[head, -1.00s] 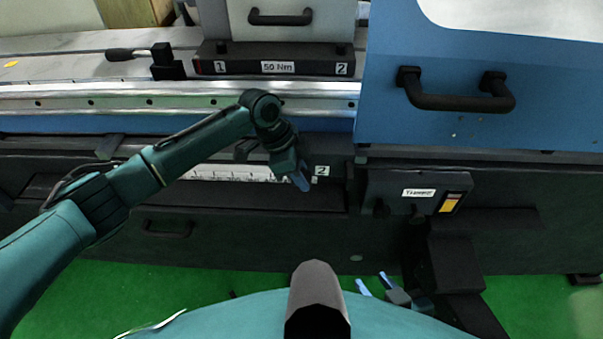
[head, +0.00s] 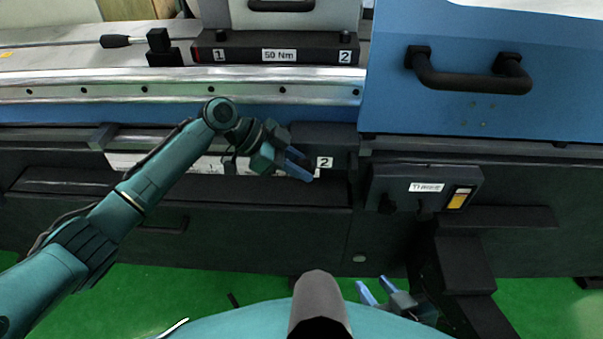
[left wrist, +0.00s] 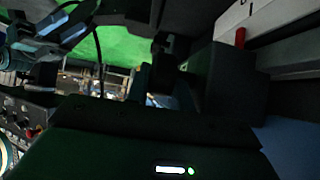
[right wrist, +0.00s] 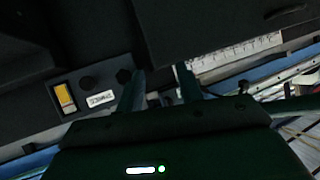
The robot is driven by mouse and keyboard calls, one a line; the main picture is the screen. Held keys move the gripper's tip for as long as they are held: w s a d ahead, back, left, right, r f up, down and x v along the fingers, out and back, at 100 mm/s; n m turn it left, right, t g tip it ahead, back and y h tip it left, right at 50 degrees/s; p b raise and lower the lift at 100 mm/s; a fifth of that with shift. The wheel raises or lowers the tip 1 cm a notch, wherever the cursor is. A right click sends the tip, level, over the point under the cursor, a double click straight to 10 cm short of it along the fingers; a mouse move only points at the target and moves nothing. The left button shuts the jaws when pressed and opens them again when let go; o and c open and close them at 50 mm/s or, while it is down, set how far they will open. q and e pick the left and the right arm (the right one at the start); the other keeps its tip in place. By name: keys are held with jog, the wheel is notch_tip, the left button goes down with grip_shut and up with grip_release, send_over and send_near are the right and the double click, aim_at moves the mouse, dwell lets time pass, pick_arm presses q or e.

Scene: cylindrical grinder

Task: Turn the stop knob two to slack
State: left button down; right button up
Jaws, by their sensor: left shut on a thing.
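The dark stop block with the white label 2 (head: 324,162) sits on the lower front rail of the machine in the head view. My left gripper (head: 306,166) is at the left side of this label, its two blue fingers pointing right and slightly down. It is shut on a small dark part that I take to be stop knob two; the fingers mostly hide it, so its turn angle cannot be read. The left wrist view is too dark to show the grip clearly. My right gripper (head: 377,290) is open and empty, low in front of the machine; its parted fingers show in the right wrist view (right wrist: 158,83).
A white scale strip (head: 170,163) runs left of the block. Above is a bar marked 1, 50 Nm and 2 (head: 276,48). A blue cover with a black handle (head: 470,78) stands at right, above a switch box (head: 426,187).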

pick_arm(q)
jog(key=shift+h+b, duration=0.6)
jog(key=shift+b, duration=0.3)
jog(key=c, duration=1.5)
grip_release()
jog(key=shift+a, duration=0.1)
jog(key=v, duration=1.3)
jog(key=shift+b, duration=0.4)
jog(key=shift+a, duration=0.1)
